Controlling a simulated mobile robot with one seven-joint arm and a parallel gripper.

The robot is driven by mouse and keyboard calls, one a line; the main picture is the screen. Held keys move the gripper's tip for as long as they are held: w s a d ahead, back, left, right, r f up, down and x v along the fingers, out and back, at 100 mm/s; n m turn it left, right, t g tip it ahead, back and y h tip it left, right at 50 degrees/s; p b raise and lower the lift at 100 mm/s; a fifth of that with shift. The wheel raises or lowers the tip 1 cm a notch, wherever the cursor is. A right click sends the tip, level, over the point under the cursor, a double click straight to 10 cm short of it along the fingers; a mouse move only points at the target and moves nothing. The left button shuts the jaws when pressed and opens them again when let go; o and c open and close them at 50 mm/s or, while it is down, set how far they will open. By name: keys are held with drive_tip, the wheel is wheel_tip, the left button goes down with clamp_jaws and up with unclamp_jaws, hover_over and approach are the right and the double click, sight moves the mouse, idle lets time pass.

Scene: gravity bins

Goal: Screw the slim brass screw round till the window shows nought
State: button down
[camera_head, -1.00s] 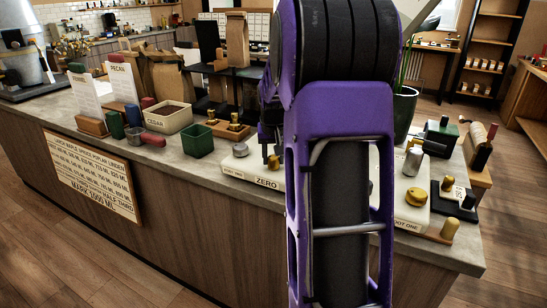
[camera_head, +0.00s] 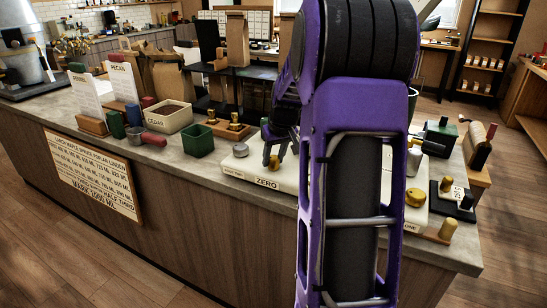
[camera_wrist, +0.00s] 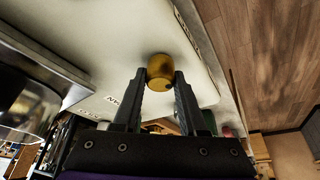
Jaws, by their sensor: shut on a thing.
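A gold-brass cylindrical screw head (camera_wrist: 160,70) stands between my fingertips in the wrist view, with a small dark spot on its side. My gripper (camera_wrist: 160,80) is shut on it, one finger on each side. In the head view my gripper (camera_head: 274,155) is low over the white scale body (camera_head: 232,165), just behind the front label ZERO (camera_head: 267,183). I cannot make out a window reading in either view.
A silver knob (camera_head: 240,150) stands left of my gripper on the scale. A green tub (camera_head: 197,140), a cedar box (camera_head: 170,117) and brass weights (camera_head: 235,122) are farther left. Another brass knob (camera_head: 416,197) is to the right, past my arm.

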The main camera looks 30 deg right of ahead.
drive_tip(key=shift+c, duration=2.2)
unclamp_jaws()
drive_tip(key=p+v, duration=0.2)
drive_tip(key=v, duration=1.5)
drive_tip(key=shift+a+r, duration=0.15)
drive_tip(key=shift+r, duration=0.05)
